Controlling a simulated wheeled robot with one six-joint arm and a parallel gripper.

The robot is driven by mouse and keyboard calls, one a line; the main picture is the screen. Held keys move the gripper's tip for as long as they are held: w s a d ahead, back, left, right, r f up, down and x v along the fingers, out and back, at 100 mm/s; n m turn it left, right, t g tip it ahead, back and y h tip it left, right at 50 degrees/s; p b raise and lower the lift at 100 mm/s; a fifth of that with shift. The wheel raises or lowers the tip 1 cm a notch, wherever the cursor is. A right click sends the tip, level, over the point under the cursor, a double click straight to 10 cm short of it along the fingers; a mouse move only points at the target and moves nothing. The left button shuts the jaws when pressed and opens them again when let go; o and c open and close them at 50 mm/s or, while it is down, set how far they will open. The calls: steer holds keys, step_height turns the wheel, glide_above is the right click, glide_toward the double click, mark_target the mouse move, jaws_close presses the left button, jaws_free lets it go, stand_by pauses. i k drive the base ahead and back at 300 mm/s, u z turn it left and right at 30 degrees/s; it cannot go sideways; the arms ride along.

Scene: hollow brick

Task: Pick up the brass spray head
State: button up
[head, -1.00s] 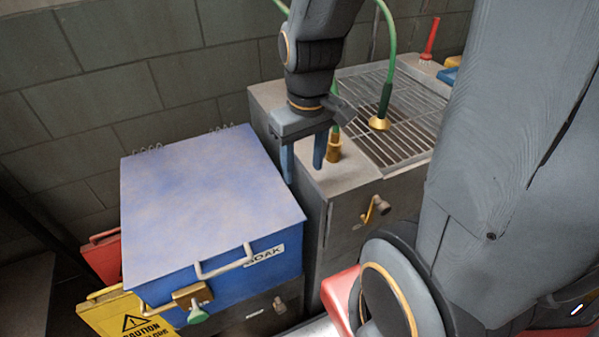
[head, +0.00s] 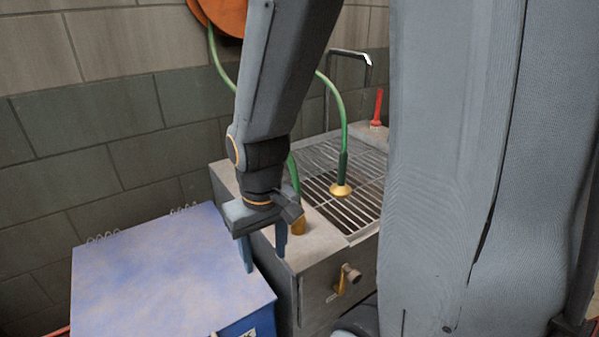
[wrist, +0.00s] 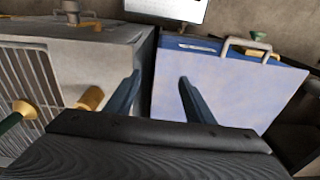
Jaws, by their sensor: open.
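The brass spray head (head: 341,190) hangs at the end of a green hose (head: 343,120) over the metal grating, its flared mouth downward. It also shows at the left of the wrist view (wrist: 25,109), with its dark green grip. My gripper (head: 264,257) is open, its two blue fingers pointing down near the front left corner of the grey sink unit. It is left of and nearer than the spray head, apart from it. In the wrist view my fingers (wrist: 158,92) have nothing between them but the gap between the sink unit and the blue box.
A blue lidded box (head: 170,275) stands left of the grey sink unit (head: 322,262). A brass fitting (head: 298,221) stands on the unit's rim, close to my fingers. A red-handled brush (head: 377,106) is at the back. An orange hose reel (head: 222,14) hangs on the wall.

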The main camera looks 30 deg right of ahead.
mark_target(338, 190)
steer(key=k, duration=0.5)
steer(key=u, duration=3)
steer(key=k, duration=1.75)
steer(key=z, duration=2.55)
